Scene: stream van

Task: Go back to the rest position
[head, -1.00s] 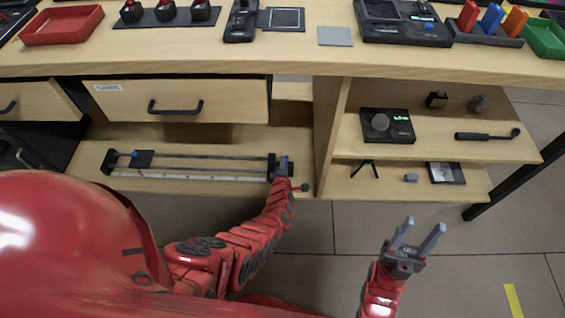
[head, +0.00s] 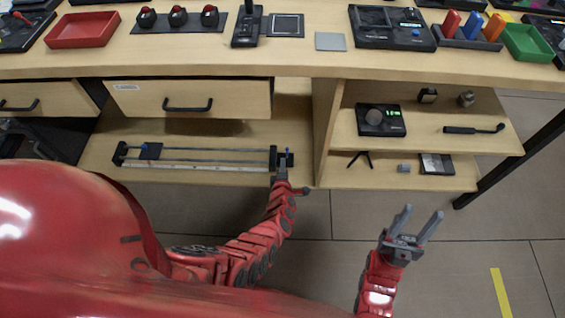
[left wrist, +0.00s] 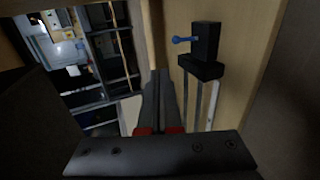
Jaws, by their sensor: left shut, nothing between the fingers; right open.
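My left gripper (head: 284,170) is shut and empty at the right end of the rail device on the low shelf (head: 220,178) in the head view. In the left wrist view the closed fingers (left wrist: 160,100) point beside a black end block with a blue knob (left wrist: 182,40); they appear apart from it. The rail device (head: 210,165) has two dark rails, a pale strip and black ends. My right gripper (head: 418,225) is open and empty over the floor at the lower right, in front of the right shelves.
A drawer (head: 180,98) hangs above the low shelf, and a vertical panel (head: 325,130) stands right of the left gripper. The right shelves hold a dark device with a round disc (head: 381,120) and small items. The worktop (head: 290,64) overhangs all this. The floor (head: 450,270) is clear.

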